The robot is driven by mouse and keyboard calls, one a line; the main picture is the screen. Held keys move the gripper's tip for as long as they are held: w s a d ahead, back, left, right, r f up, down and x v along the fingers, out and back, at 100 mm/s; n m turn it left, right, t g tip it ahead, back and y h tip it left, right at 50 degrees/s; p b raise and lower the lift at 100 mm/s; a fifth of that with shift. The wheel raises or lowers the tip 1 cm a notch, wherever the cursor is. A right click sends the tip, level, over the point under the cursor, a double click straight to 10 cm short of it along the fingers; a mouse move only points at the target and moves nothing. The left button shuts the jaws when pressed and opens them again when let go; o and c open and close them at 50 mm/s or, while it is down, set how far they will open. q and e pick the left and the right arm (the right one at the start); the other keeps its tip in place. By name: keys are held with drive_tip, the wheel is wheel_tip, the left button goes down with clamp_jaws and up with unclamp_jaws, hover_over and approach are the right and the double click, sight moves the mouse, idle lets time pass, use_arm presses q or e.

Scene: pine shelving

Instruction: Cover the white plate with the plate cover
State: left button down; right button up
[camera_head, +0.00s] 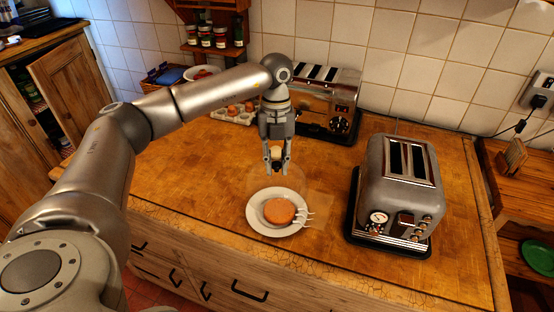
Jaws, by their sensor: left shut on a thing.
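The white plate (256,222) lies on the wooden counter near its front edge. A round orange-brown food item (279,211) is on it. My left gripper (277,163) points down just behind the plate. It is shut on the small pale knob of the plate cover (262,182). The cover looks clear, with only faint edges below the fingers and white glints over the plate's right side. Its rim is too faint to tell whether it touches the plate. My right gripper is not in view.
A silver toaster (398,185) on a dark base stands right of the plate. Another chrome toaster (325,100) stands behind the gripper near the tiled wall. An egg tray (233,115) is at the back left. The counter left of the plate is clear.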

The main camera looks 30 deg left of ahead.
sight(276, 178)
use_arm(q)
wheel_tip(276, 178, down, 2)
drive_tip(key=shift+b, duration=0.6)
drive_tip(key=shift+d+f+b, duration=0.1)
drive_tip(key=shift+f+b, duration=0.5)
drive_tip(key=shift+f, duration=0.2)
wheel_tip(276, 178, down, 2)
drive_tip(key=shift+f+b, duration=0.25)
drive_tip(key=shift+b, duration=0.45)
drive_tip(key=shift+f+b, duration=0.6)
drive_tip(key=shift+f, duration=0.55)
drive_tip(key=shift+f, duration=0.2)
drive_tip(key=c, duration=1.2)
unclamp_jaws()
drive_tip(key=r, duration=0.4)
drive_tip(key=w+r, duration=0.1)
drive_tip(key=r, duration=0.3)
drive_tip(key=a+r, duration=0.1)
drive_tip(key=r, duration=0.2)
drive_tip(key=shift+w+r, duration=0.2)
drive_tip(key=shift+r, duration=0.2)
